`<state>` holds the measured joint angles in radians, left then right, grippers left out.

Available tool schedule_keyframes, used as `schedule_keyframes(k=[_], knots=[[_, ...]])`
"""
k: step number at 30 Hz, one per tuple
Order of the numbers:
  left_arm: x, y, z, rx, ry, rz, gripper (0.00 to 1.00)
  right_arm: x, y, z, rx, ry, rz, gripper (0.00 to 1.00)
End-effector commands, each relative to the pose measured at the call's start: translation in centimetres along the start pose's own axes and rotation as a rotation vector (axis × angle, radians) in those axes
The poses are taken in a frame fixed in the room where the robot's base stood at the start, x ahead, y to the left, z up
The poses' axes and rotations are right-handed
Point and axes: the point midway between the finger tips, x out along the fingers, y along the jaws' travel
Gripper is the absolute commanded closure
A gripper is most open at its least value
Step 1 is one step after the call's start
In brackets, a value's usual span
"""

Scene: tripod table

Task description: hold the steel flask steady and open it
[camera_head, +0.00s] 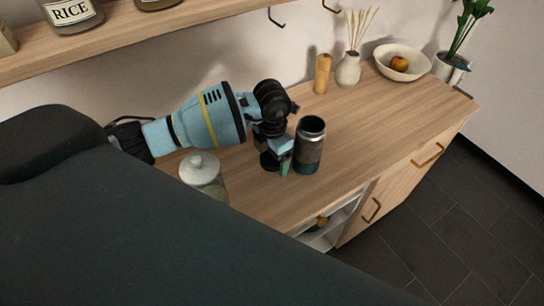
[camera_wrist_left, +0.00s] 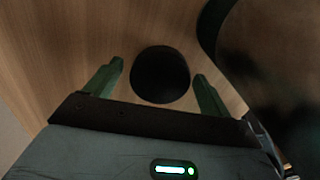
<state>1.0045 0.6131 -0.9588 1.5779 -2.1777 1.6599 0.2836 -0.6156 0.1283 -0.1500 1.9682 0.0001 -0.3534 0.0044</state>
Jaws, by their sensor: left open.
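The steel flask (camera_head: 310,146) stands upright on the wooden counter, with a bare steel rim, a dark opening at its top and a dark teal lower body. A black round cap (camera_head: 268,161) sits on the counter just left of the flask. My left gripper (camera_head: 280,166) is low over the counter beside the flask. In the left wrist view the cap (camera_wrist_left: 160,75) shows between the open, green fingers (camera_wrist_left: 158,72), with a gap on each side. A large dark round shape at the right edge there looks like the flask (camera_wrist_left: 270,50). My right gripper is not in view.
A lidded glass jar (camera_head: 203,172) stands below my left forearm. A wooden cylinder (camera_head: 322,73), a reed vase (camera_head: 348,69) and a bowl (camera_head: 387,65) with fruit stand at the back. A shelf (camera_head: 130,30) hangs above. The counter right of the flask is clear.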

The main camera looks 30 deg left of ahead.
Motion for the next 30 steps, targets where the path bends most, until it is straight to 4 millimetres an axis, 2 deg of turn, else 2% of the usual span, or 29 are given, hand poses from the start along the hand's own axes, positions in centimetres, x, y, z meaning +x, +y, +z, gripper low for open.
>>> schedule_keyframes(k=[12,16,22,30], knots=[[-8.0,0.1,0.1,0.001,-0.007,0.003,0.18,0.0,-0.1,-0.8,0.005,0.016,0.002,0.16],[-9.9,0.0,0.1,0.000,-0.005,0.002,0.18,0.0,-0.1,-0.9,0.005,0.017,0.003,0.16],[-11.6,0.0,0.0,0.001,-0.003,0.001,0.18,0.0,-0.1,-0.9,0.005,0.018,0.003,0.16],[-11.8,0.0,0.0,0.000,-0.001,0.001,0.18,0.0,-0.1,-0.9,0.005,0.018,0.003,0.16]])
